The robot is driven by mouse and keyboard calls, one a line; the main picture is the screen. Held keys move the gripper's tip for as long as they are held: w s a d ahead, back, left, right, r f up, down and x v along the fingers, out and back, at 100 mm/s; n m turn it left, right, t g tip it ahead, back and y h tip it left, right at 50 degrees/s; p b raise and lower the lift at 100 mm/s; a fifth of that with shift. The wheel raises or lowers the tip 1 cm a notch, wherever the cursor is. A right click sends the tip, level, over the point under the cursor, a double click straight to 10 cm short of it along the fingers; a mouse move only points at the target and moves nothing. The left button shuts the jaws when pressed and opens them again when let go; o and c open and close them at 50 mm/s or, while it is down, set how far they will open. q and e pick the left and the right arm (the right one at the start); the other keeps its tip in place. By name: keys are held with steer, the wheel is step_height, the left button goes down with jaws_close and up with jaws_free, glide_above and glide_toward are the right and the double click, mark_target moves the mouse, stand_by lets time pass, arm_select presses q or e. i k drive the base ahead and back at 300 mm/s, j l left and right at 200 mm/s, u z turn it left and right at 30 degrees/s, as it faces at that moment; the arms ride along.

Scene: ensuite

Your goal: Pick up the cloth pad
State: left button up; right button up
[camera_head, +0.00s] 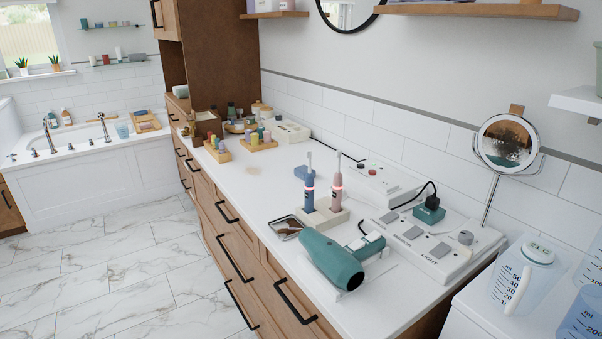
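A small blue block-like item (304,172) lies on the white counter, just behind the upright electric toothbrushes; it looks like the cloth pad, but it is too small to be certain. The blue toothbrush (309,191) partly overlaps it from this view. A faint tan patch (253,170) marks the counter to its left. Neither of my grippers is in view.
A teal hair dryer (332,260), a small dark tray (287,227) and a pink toothbrush (336,190) stand nearer. A switch panel (430,246) and a round mirror (507,142) are to the right. Wooden holders with bottles (257,143) stand farther back. Open floor lies left.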

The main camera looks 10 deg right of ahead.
mark_target(300, 171)
steer(key=i+j, duration=0.15)
steer(key=j, duration=0.2)
steer(key=i+j, duration=0.35)
steer(key=j, duration=0.3)
steer(key=i+j, duration=0.15)
steer(key=j, duration=0.2)
steer(key=i+j, duration=0.15)
steer(key=j, duration=0.2)
